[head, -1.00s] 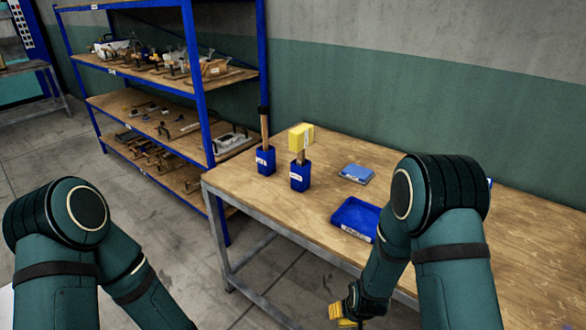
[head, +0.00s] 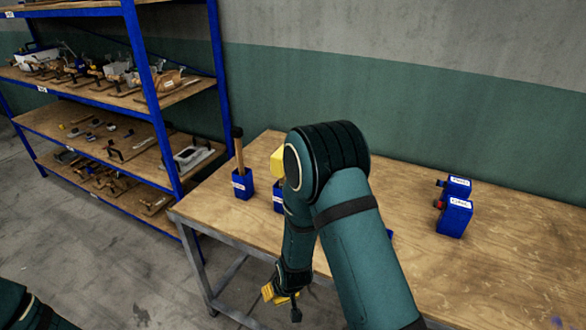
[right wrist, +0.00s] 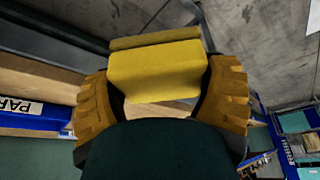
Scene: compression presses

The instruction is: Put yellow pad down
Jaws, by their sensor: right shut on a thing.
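The yellow pad (right wrist: 155,72) shows in the right wrist view as a yellow block with a narrower ridge at its far edge. It lies between the two ribbed orange-yellow fingers of my right gripper (right wrist: 160,105), which is shut on it. In the head view my right gripper (head: 281,294) hangs low in front of the wooden table's (head: 400,210) front edge, apart from the tabletop. The pad cannot be told from the fingers there. My left gripper is out of view; only part of the left arm shows at the bottom left.
A yellow-headed tool (head: 277,163) stands in a blue holder, partly behind my right arm. A wooden-handled tool stands in another blue holder (head: 242,184). Two blue boxes (head: 455,216) with red parts sit at the right. A loaded blue shelf (head: 146,85) stands left of the table.

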